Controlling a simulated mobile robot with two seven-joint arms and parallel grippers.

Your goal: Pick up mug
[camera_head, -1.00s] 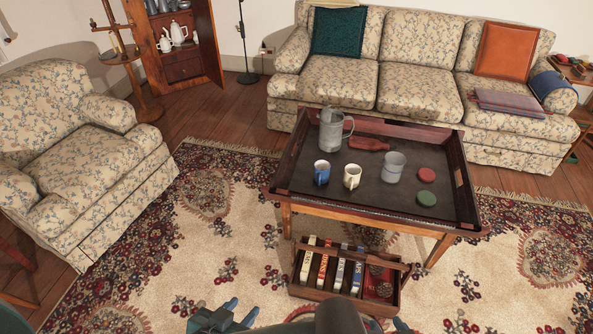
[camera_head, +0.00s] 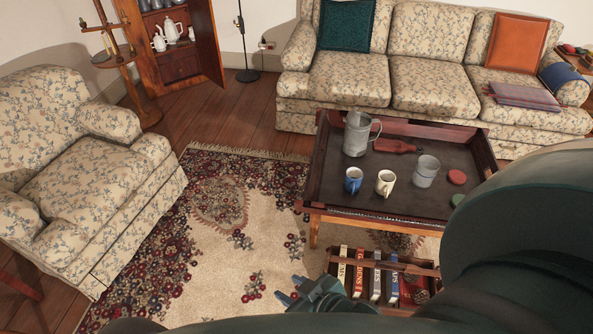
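A blue mug (camera_head: 353,181) and a cream mug (camera_head: 385,184) stand upright side by side near the front edge of the dark tray-topped coffee table (camera_head: 330,207). A grey metal cup (camera_head: 425,173) stands to their right, and a tall grey pitcher (camera_head: 356,137) behind them. My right gripper (camera_head: 289,290) shows at the bottom centre, its two fingers pointing left and apart, with nothing between them. It is in front of the table, below and left of the mugs in the picture, touching none of them. My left gripper is not in view.
A wooden caddy of books (camera_head: 338,262) sits under the table's front. A red board (camera_head: 395,146), a red disc (camera_head: 457,177) and a green disc (camera_head: 458,199) lie on the tabletop. A sofa (camera_head: 430,85) is behind, an armchair (camera_head: 75,180) left. Open rug (camera_head: 235,245) lies between.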

